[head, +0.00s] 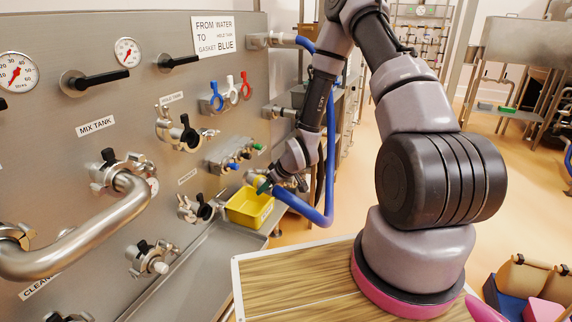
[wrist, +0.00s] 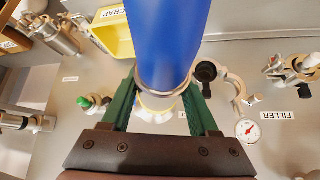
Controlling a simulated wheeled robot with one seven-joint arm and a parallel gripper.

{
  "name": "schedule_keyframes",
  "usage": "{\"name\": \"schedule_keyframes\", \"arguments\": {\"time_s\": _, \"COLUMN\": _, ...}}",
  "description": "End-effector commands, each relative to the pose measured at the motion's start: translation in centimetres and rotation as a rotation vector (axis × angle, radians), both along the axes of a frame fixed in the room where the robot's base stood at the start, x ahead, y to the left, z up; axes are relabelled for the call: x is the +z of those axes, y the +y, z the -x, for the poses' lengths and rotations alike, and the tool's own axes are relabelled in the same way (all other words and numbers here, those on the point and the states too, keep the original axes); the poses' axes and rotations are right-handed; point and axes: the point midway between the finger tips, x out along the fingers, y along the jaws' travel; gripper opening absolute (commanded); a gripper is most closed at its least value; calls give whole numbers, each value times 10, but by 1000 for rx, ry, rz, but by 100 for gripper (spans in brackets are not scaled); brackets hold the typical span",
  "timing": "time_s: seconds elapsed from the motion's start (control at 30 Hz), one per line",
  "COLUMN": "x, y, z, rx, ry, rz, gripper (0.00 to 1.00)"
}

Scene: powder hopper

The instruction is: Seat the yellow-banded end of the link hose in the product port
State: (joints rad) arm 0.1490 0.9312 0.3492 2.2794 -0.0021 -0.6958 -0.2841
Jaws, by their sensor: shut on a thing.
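The blue link hose (head: 328,150) hangs in a loop from the back of the panel, and its lower end rises to my gripper (head: 264,186). In the wrist view my gripper (wrist: 160,98) has its green fingers on either side of the hose end, shut on it just below the thick blue hose (wrist: 165,40). A pale yellow band (wrist: 155,103) with a metal ring shows between the fingers. The hose end is in front of the steel panel; whether it touches a port is hidden.
A yellow scrap bin (head: 250,207) sits on the ledge below my gripper. An open clamp with a black knob (wrist: 205,71) is beside the hose. The panel (head: 90,85) carries several ports, valves and gauges. A bent steel pipe (head: 85,238) projects at left.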

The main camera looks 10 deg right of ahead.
Motion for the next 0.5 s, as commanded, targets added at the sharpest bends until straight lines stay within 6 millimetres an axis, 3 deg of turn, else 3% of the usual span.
{"name": "schedule_keyframes", "arguments": {"time_s": 0.2, "x": -47, "y": 56, "z": 20, "rx": 176, "ry": 5, "rz": 1, "gripper": 0}}
{"name": "schedule_keyframes", "arguments": {"time_s": 0.5, "x": -71, "y": 90, "z": 34, "rx": 278, "ry": 4, "rz": 7, "gripper": 0}}
